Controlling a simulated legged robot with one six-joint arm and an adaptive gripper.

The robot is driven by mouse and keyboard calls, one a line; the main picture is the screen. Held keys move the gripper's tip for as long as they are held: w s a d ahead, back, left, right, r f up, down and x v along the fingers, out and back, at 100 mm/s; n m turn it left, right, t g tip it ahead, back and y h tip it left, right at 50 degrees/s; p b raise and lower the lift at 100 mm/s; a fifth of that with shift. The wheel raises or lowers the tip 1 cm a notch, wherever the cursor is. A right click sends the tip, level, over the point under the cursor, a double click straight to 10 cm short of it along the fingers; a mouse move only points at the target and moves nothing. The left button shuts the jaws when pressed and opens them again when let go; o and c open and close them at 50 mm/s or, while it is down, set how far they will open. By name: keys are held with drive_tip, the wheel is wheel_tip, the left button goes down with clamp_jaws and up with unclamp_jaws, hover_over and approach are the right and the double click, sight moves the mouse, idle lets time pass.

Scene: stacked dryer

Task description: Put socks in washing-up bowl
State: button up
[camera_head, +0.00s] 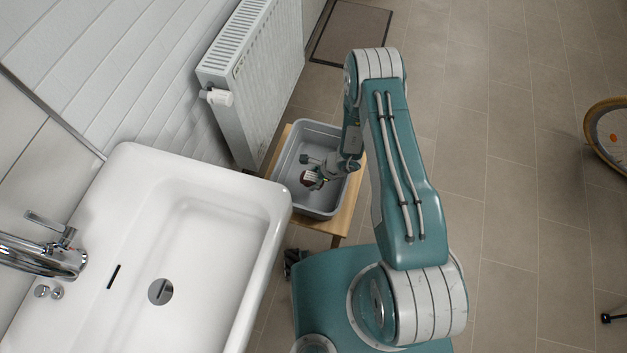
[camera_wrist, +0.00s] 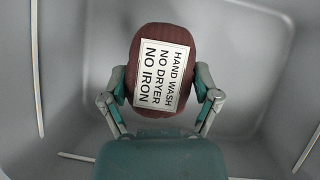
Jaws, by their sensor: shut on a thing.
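A rolled pair of dark red-brown socks (camera_wrist: 184,36) is between the fingers of my gripper (camera_wrist: 160,92) in the wrist view. A white label on it reads "HAND WASH NO DRYER NO IRON". My gripper is shut on it, one finger on each side. The grey washing-up bowl (camera_wrist: 65,70) surrounds the socks in the wrist view. In the head view, the bowl (camera_head: 322,126) stands on a wooden stool, and my gripper (camera_head: 312,172) with the socks is over or inside it. I cannot tell whether the socks touch the bowl's floor.
The wooden stool (camera_head: 345,222) stands between a white washbasin (camera_head: 200,190) with a chrome tap (camera_head: 45,250) and a white radiator (camera_head: 262,75). Tiled floor (camera_head: 500,150) to the right is mostly clear. A wheel-like round object (camera_head: 592,140) is at the right edge.

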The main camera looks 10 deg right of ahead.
sight(314, 181)
drive_tip(key=shift+w+f, duration=0.25)
drive_tip(key=shift+f, duration=0.05)
drive_tip(key=shift+w+f, duration=0.15)
drive_tip(key=shift+f, duration=1.5)
drive_tip(key=o, duration=1.1)
